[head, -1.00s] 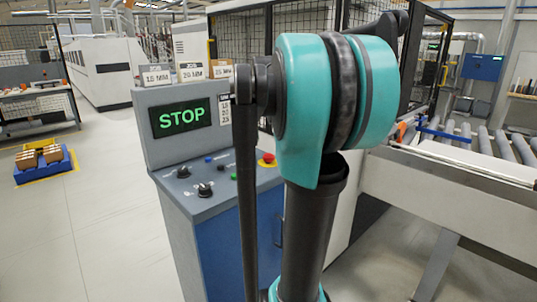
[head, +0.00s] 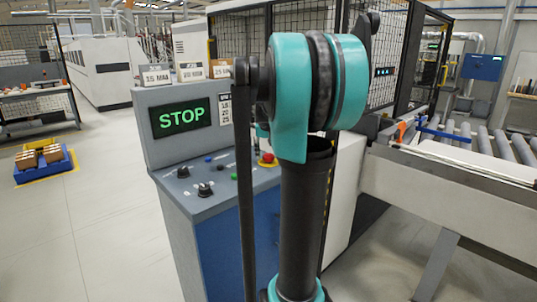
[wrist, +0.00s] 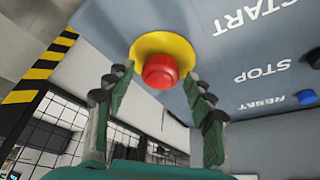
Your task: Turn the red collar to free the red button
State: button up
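The red button (wrist: 161,71) sits on a yellow base (wrist: 165,44) on the grey panel in the wrist view. It also shows small in the head view (head: 268,158), just left of my arm. My gripper (wrist: 160,88) is open, with one finger on each side below the button. The fingertips point up at the panel and the button lies between them, with a gap on both sides. No separate collar can be told apart from the red button. In the head view my arm hides the gripper.
The control cabinet (head: 225,235) carries a lit STOP display (head: 181,117), black knobs (head: 205,189) and a green button (head: 234,176). START, STOP and RESET labels and a blue button (wrist: 304,97) lie right of the red button. A roller conveyor (head: 480,142) stands at the right.

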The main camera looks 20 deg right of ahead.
jog(key=c, duration=0.9)
jog(key=shift+c, duration=0.2)
jog(key=shift+m, duration=0.3)
jog(key=shift+a+m+g+h, duration=0.1)
jog(key=shift+m+g+h, duration=0.25)
jog(key=shift+m, duration=0.65)
jog(key=shift+w+m+g+h, duration=0.1)
jog(key=shift+m+g+h, duration=0.4)
jog(key=shift+m, duration=1.4)
